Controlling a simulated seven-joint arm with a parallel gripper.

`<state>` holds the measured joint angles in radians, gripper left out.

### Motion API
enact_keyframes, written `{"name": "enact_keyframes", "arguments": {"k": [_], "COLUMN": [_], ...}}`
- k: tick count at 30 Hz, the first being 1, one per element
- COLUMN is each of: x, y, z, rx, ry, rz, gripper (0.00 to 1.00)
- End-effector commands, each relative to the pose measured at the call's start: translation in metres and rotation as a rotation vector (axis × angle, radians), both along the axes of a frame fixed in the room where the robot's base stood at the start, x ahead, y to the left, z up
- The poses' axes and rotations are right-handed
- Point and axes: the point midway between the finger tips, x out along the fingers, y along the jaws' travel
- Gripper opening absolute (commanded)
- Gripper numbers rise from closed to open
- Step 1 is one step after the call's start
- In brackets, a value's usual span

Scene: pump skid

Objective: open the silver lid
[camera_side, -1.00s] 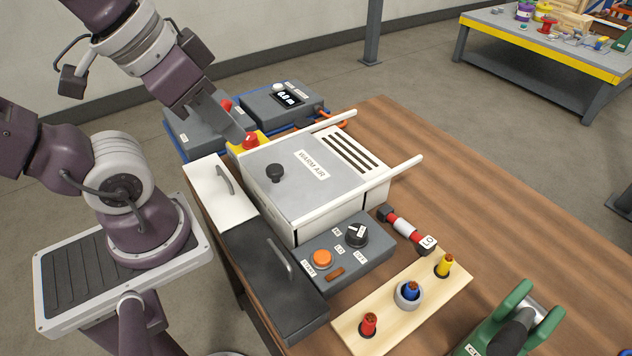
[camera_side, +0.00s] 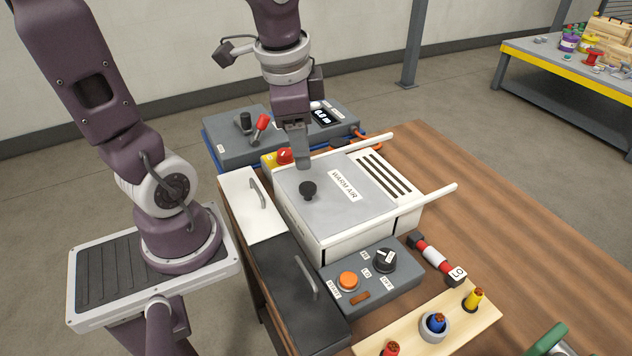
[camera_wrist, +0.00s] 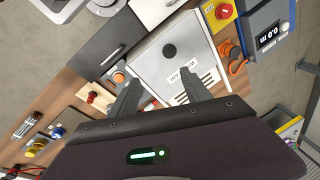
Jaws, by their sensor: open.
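The silver lid (camera_side: 330,208) lies flat and shut on the white warm air box (camera_side: 370,238). A black knob (camera_side: 308,190) stands on it near its left edge. In the wrist view the lid (camera_wrist: 150,66) and its round knob (camera_wrist: 169,51) show beyond my fingers. My gripper (camera_side: 303,160) points down above the back edge of the lid, behind the knob and apart from it. In the wrist view the two fingers of my gripper (camera_wrist: 158,90) are spread with nothing between them.
Two pale rails (camera_side: 418,210) flank the box top. A red button on a yellow base (camera_side: 284,157) is close behind it. A grey unit with a red lever (camera_side: 262,125) stands farther back. A control panel with an orange button (camera_side: 348,280) is in front. Bare wood lies right.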

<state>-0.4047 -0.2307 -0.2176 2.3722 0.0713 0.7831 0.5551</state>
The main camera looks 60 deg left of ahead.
Motion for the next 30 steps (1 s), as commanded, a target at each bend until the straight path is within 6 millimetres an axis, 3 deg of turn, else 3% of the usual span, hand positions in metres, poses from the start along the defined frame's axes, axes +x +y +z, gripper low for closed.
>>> {"name": "enact_keyframes", "arguments": {"k": [3,7,11,18,23,30], "x": [0.023,0.034,0.037,0.036,0.036,0.036], "y": [0.03,0.048,0.052,0.05,0.051,0.052], "z": [-0.04,-0.067,-0.081,-0.126,-0.143,-0.145], "rx": [-0.031,-0.086,-0.104,-0.105,-0.102,-0.101], "ry": [0.149,0.206,0.217,0.217,0.214,0.213], "rz": [-0.183,-0.327,-0.375,-0.375,-0.374,-0.371], "gripper": [0.56,0.56,0.56,0.56,0.56,0.56]}}
